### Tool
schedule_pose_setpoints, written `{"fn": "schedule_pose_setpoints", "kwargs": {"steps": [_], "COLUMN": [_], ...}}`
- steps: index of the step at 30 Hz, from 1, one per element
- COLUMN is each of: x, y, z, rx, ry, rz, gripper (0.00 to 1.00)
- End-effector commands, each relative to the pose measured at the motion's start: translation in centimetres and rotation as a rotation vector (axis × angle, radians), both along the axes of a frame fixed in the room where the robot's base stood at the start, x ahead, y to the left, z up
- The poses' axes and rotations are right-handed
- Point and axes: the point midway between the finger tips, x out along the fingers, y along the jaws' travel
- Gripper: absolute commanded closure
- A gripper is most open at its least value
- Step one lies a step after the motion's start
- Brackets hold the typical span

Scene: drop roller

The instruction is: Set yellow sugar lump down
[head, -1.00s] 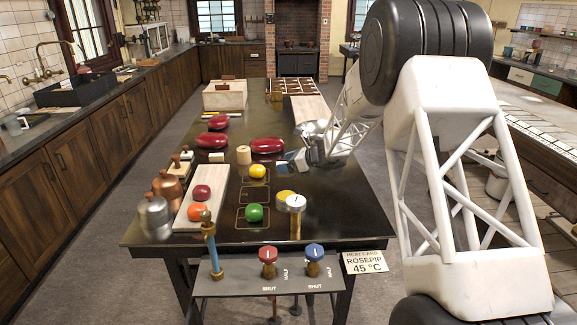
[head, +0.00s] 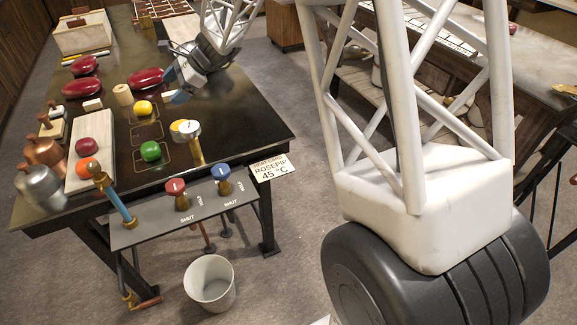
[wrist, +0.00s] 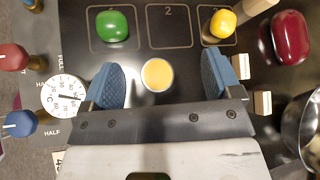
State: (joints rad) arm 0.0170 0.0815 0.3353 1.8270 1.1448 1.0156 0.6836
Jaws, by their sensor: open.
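A yellow ball-like lump (head: 143,107) rests on the dark table, in the outlined square farthest back in the head view. In the wrist view the yellow lump (wrist: 222,21) is in the right-hand square, beyond the fingertips. A green lump (head: 150,151) rests in the front square; the square marked 2 (wrist: 168,25) is empty. My gripper (head: 176,86) is open and empty, above the table and to the right of the yellow lump. In the wrist view a small round white-rimmed thing with a yellow top (wrist: 157,75) shows between the open fingers (wrist: 160,84), apart from both.
A dial on a brass post (head: 190,130) stands at the table's front edge, by red (head: 176,188) and blue (head: 221,175) valve knobs. Dark red stones (head: 146,77) lie behind. A pale board (head: 76,165) holds red and orange lumps. A white bucket (head: 209,283) stands on the floor.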

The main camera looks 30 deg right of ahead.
Motion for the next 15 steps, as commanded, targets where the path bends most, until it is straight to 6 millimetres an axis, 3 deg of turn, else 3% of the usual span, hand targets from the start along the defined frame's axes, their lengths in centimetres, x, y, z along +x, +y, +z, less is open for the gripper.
{"fn": "schedule_pose_setpoints", "kwargs": {"steps": [7,15], "x": [-7.7,-16.0], "y": [-1.2,-2.8], "z": [3.2,5.4], "rx": [-0.164,-0.342], "ry": [-0.123,-0.244], "rz": [0.165,0.351], "gripper": [0.16,0.16]}}
